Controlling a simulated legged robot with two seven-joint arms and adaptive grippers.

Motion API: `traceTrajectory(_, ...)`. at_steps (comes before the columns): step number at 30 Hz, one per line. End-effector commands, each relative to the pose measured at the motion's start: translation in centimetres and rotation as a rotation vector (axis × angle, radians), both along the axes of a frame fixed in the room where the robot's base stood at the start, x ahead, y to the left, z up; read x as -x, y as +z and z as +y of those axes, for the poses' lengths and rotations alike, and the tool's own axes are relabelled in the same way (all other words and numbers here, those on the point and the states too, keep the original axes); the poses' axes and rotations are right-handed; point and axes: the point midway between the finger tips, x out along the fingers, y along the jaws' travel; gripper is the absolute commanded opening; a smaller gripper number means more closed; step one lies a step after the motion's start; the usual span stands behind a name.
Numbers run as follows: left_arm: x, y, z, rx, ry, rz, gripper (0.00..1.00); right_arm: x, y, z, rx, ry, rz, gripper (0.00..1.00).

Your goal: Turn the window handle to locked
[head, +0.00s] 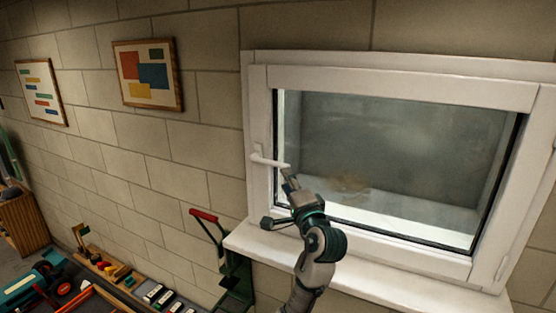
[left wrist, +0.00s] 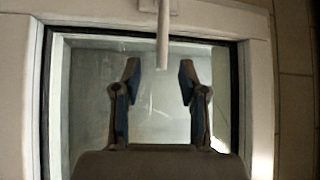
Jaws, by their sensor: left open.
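The white window handle (head: 268,160) is on the left side of the white window frame (head: 258,110). Its lever points right, roughly level with a slight downward slope. My left gripper (head: 288,176) is in front of the window, close to the lever's free end. In the left wrist view, the handle (left wrist: 163,40) comes down from the top edge. Its tip lies between the two spread fingertips of my left gripper (left wrist: 160,78). The gripper is open, and I see gaps on both sides of the lever. My right gripper is in neither view.
A white sill (head: 375,285) juts out below the window. A green tool with a red grip (head: 204,215) leans on the wall left of the sill. Toys and blocks (head: 105,268) lie at lower left. Two framed pictures (head: 148,75) hang on the block wall.

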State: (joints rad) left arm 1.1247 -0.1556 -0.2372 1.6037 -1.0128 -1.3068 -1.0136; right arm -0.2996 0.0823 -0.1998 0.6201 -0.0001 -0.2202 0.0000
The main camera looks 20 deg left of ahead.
Motion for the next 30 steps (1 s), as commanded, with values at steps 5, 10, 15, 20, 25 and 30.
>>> traceTrajectory(5, -3.1, 1.1, 2.5, -0.002, 0.001, 0.001, 0.42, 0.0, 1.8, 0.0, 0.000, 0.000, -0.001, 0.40)
traceTrajectory(10, -5.3, 1.4, 4.4, -0.003, 0.002, 0.000, 0.42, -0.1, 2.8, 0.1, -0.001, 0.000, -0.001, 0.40)
traceTrajectory(15, -6.4, 1.5, 5.3, -0.001, 0.000, -0.001, 0.42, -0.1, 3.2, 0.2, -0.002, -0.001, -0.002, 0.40)
traceTrajectory(20, -6.6, 1.4, 5.5, 0.001, -0.001, -0.002, 0.42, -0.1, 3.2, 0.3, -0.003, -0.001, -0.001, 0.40)
traceTrajectory(25, -6.6, 1.4, 5.5, 0.000, -0.001, -0.001, 0.40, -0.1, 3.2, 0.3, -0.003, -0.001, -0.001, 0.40)
traceTrajectory(30, -6.6, 1.4, 5.5, 0.000, -0.001, -0.001, 0.00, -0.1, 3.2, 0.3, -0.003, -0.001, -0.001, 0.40)
